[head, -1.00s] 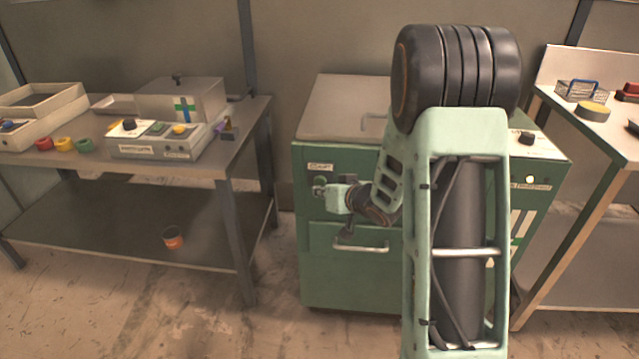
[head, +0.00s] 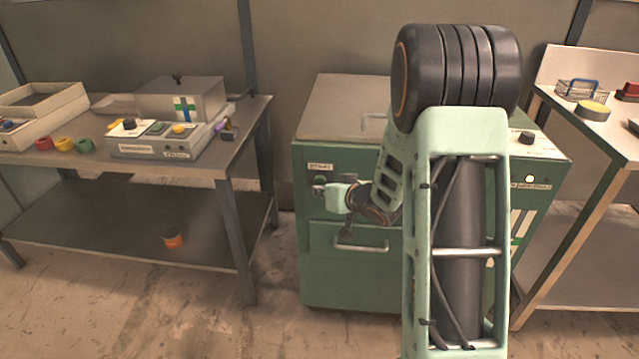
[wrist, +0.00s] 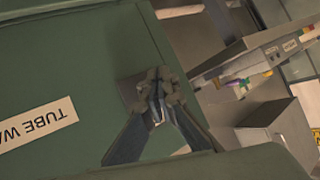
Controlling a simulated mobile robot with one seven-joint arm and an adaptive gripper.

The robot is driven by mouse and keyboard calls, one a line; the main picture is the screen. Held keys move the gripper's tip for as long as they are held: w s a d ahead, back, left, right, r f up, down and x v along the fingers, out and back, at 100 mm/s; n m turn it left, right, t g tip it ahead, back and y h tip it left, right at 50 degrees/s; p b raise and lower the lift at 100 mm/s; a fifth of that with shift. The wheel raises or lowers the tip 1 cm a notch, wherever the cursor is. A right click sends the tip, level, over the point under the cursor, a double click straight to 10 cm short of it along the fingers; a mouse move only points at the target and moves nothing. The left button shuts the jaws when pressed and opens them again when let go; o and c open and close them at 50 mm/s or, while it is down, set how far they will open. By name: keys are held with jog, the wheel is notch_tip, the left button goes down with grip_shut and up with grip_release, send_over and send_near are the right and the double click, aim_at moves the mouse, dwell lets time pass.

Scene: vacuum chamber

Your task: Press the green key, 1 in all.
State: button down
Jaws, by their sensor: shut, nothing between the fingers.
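A round green key (head: 320,180) sits on the front of the green cabinet (head: 350,270), under a white label (head: 320,166). My gripper (head: 318,190) is shut and empty, with its tips at the cabinet front just below and over the key in the head view. In the wrist view, the closed fingertips (wrist: 158,104) are in front of a dark square plate (wrist: 130,90) beside the "TUBE WA..." label (wrist: 38,128). The fingers hide the middle of the plate there. I cannot tell whether the tips touch the key.
The cabinet has a drawer handle (head: 362,247) below my gripper and a small pale lamp (head: 529,179) at its right. A control box (head: 155,148) with a green square button and a yellow knob stands on the left table. A right table (head: 600,125) stands close to the cabinet.

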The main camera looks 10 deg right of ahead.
jog(key=shift+w, duration=0.15)
jog(key=shift+w+d, duration=0.1)
jog(key=shift+w, duration=0.2)
jog(key=shift+w+d+p, duration=0.2)
jog(key=shift+w+p, duration=0.25)
dwell(0.7)
dwell(0.3)
jog(key=shift+s+a, duration=0.3)
jog(key=shift+s, duration=0.55)
jog(key=s, duration=0.1)
jog(key=s+a, duration=0.1)
jog(key=s, duration=0.1)
jog(key=s+b, duration=0.1)
jog(key=shift+s+a, duration=0.3)
jog(key=shift+s, duration=0.1)
